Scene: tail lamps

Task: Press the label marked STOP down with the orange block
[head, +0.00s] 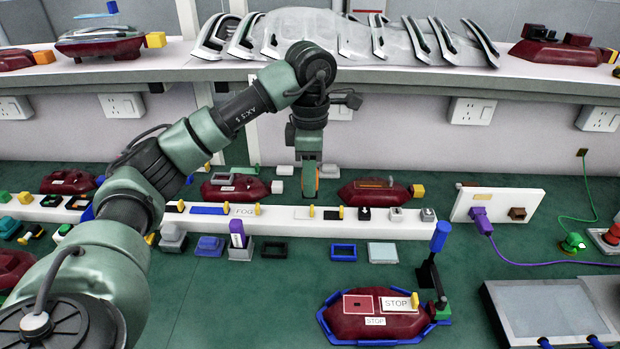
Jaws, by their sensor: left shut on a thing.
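A dark red tail lamp (345,325) sits in a blue cradle (326,332) at the front right of centre. A white label marked STOP (397,304) lies on its top right, beside a red square in a pale frame (360,305). A smaller STOP tag (375,321) is on the lamp's front side. I cannot tell whether the label is fully flat. My left gripper (309,192) points down near the white rail, behind and left of the lamp, apart from the label. It is shut; a little orange shows at its fingers, apparently the orange block, mostly hidden. My right gripper is out of view.
A black post with a blue handle (440,237) rises at the cradle's right. The white rail (280,213) carries several small parts; a blue frame (343,254) and grey plate (382,253) lie before it. A grey panel (550,308) is at right. The green mat left of the cradle is clear.

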